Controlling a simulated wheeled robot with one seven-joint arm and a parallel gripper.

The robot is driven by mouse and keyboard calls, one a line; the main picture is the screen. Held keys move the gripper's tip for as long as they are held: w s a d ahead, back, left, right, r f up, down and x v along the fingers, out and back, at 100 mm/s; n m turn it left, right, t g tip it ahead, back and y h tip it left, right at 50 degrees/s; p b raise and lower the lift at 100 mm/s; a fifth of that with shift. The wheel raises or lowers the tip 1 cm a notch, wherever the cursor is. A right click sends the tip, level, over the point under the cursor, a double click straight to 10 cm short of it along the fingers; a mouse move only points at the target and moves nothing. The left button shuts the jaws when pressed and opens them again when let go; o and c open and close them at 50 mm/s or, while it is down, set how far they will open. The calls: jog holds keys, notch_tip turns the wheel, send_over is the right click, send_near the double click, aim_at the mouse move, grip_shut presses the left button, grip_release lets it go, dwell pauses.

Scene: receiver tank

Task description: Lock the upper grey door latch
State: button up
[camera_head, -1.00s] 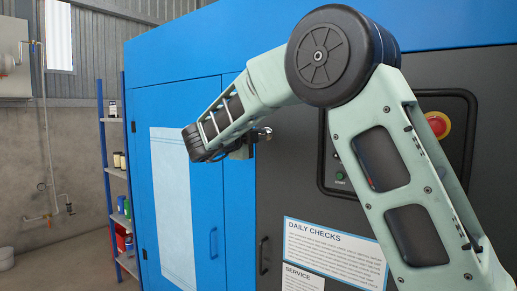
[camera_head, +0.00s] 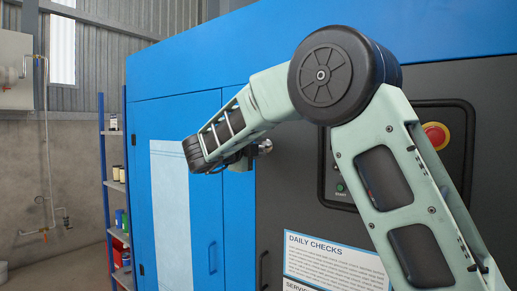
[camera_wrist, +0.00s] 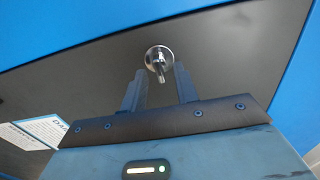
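The upper latch (camera_wrist: 158,62) is a small silver knob with a round base and a short lever pointing down in the wrist view. It sits on the dark grey door (camera_wrist: 90,85), near the door's upper edge. In the head view the latch (camera_head: 265,146) shows just right of my gripper (camera_head: 247,158), near the door's left edge. In the wrist view my gripper (camera_wrist: 158,82) is open, its two fingers apart. The lever's lower end lies between the fingertips in the picture, with gaps on both sides. I cannot tell the exact depth between them.
A red emergency button (camera_head: 436,136) and a control panel are on the grey door at the right. A blue door (camera_head: 208,200) with a handle stands to the left. A shelf rack (camera_head: 116,190) stands further left. A notice (camera_head: 335,258) is below my arm.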

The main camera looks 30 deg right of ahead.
jog(key=b+v, duration=0.1)
jog(key=v, duration=1.6)
jog(key=shift+a, duration=0.2)
